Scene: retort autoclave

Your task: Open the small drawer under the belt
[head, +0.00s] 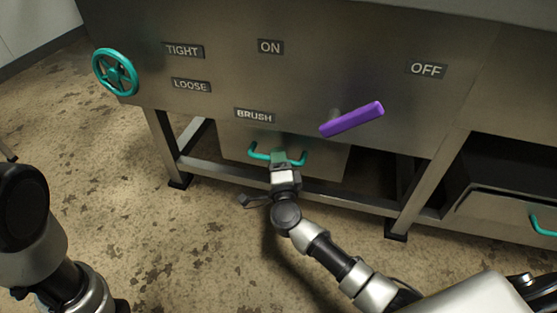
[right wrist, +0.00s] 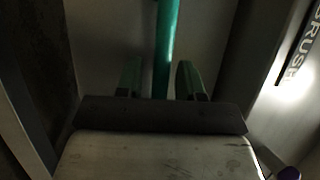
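The small drawer (head: 233,139) under the belt is a grey metal front below the BRUSH label, with a teal bar handle (head: 259,155). It looks shut, as far as I can tell. My right gripper (head: 279,160) is at the middle of this handle. In the right wrist view the handle bar (right wrist: 166,45) runs between the two green fingers of my right gripper (right wrist: 160,80). The fingers are apart, with a gap visible on the bar's left side; contact on the right side is unclear. My left arm shows at the left, but its gripper is out of view.
A purple lever (head: 352,119) sticks out above right of the drawer. A teal handwheel (head: 115,72) is at the left of the panel. Frame legs and a lower rail (head: 225,172) surround the drawer. Another drawer with a teal handle (head: 541,226) is at right. The floor in front is free.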

